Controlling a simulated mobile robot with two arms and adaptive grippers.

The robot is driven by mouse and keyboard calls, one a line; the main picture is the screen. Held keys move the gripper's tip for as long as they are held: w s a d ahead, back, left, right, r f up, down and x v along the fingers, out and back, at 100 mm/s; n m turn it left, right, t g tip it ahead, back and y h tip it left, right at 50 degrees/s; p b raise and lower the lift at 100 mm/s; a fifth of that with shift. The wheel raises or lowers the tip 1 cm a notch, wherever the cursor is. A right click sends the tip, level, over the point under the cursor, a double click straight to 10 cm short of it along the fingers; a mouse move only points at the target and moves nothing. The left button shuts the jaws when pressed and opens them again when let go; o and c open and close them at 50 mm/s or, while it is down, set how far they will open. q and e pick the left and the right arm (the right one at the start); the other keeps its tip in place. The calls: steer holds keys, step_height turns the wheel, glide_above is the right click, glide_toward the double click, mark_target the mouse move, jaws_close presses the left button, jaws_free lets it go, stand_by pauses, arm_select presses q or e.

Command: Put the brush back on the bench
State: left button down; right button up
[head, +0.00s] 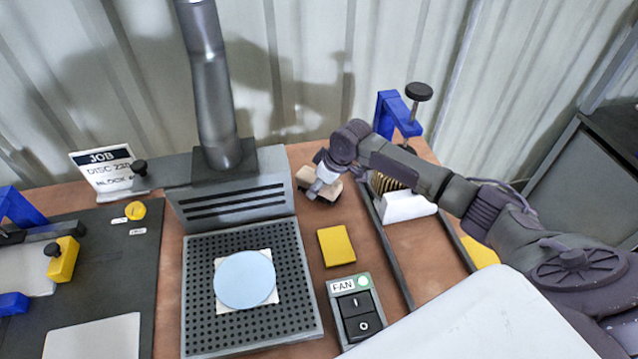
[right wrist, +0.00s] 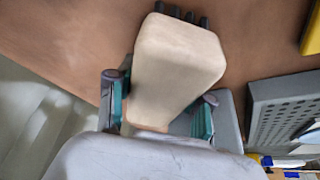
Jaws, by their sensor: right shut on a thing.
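The brush (head: 306,178) has a pale wooden body and is in my right gripper (head: 322,186), at the back of the brown bench (head: 308,232), just right of the grey extractor hood. In the right wrist view the brush (right wrist: 178,65) fills the space between the two teal-padded fingers of my right gripper (right wrist: 160,108). Dark bristle tufts show at its far end, against the bench surface. I cannot tell whether the brush touches the bench. My left gripper is not in view.
A yellow pad (head: 336,246) and a fan switch box (head: 355,308) lie in front of the brush. A perforated grey plate (head: 200,300) bears a pale blue disc (head: 245,280). A blue clamp stand (head: 392,112) stands behind right. Bare bench shows around the pad.

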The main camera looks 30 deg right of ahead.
steer(key=o, duration=1.1)
steer(key=shift+f, duration=0.1)
steer(key=shift+r, duration=0.2)
steer(key=b+v, duration=0.1)
steer(key=v, duration=1.1)
steer(key=shift+d, duration=0.1)
steer(key=shift+s+f, duration=0.1)
